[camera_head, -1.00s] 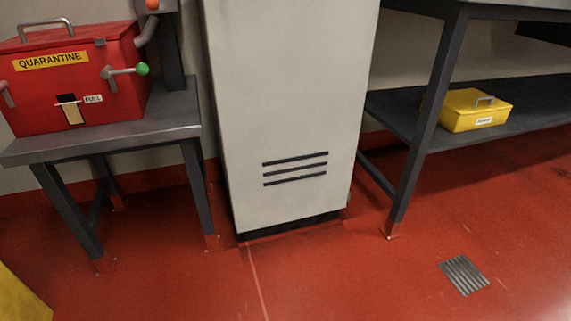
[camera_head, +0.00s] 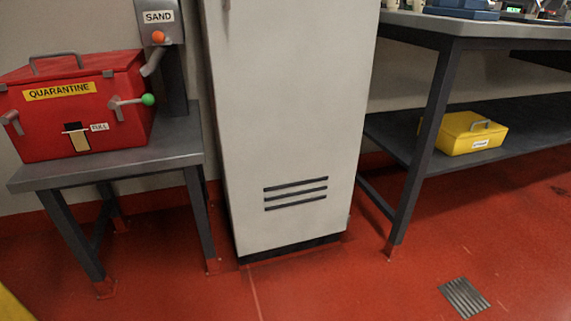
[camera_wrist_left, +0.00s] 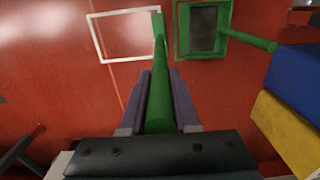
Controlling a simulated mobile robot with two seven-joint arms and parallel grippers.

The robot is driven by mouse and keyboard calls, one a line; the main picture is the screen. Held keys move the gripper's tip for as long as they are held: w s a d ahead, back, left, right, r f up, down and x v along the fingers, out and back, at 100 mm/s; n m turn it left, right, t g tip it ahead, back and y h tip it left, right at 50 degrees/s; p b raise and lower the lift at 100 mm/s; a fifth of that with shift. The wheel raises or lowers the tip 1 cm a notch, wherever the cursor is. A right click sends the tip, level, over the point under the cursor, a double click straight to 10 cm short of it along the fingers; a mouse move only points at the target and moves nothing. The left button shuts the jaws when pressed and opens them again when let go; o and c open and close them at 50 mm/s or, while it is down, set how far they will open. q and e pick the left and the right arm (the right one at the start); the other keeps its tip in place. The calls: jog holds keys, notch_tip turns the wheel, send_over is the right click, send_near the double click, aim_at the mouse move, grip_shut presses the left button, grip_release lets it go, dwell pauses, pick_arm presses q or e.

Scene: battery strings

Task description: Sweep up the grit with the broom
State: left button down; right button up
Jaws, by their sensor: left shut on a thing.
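In the left wrist view my left gripper (camera_wrist_left: 161,88) is shut on the green handle of the broom (camera_wrist_left: 159,62). The handle runs away from me between the two fingers toward the red floor, and its far end is near the top edge. A green dustpan-like piece (camera_wrist_left: 181,50) with a dark inside lies to the right of the handle, with its own green handle (camera_wrist_left: 250,40) pointing right. I cannot make out any grit in either view. Neither gripper shows in the head view.
A white outlined square (camera_wrist_left: 98,57) marks the floor left of the broom. Blue (camera_wrist_left: 300,75) and yellow (camera_wrist_left: 288,128) things stand at right. The head view shows a red quarantine box (camera_head: 85,115), a grey cabinet (camera_head: 290,110), a bench (camera_head: 424,150), a yellow box (camera_head: 465,140) and a floor grate (camera_head: 464,298).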

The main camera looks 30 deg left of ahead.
pick_arm(q)
jog(key=w+d+f+b, duration=0.1)
jog(key=w+d+b, duration=1)
jog(key=w+d, duration=0.4)
jog(key=w, duration=0.4)
jog(key=shift+w, duration=0.15)
jog(key=shift+f+b, duration=1)
jog(key=shift+b, duration=0.2)
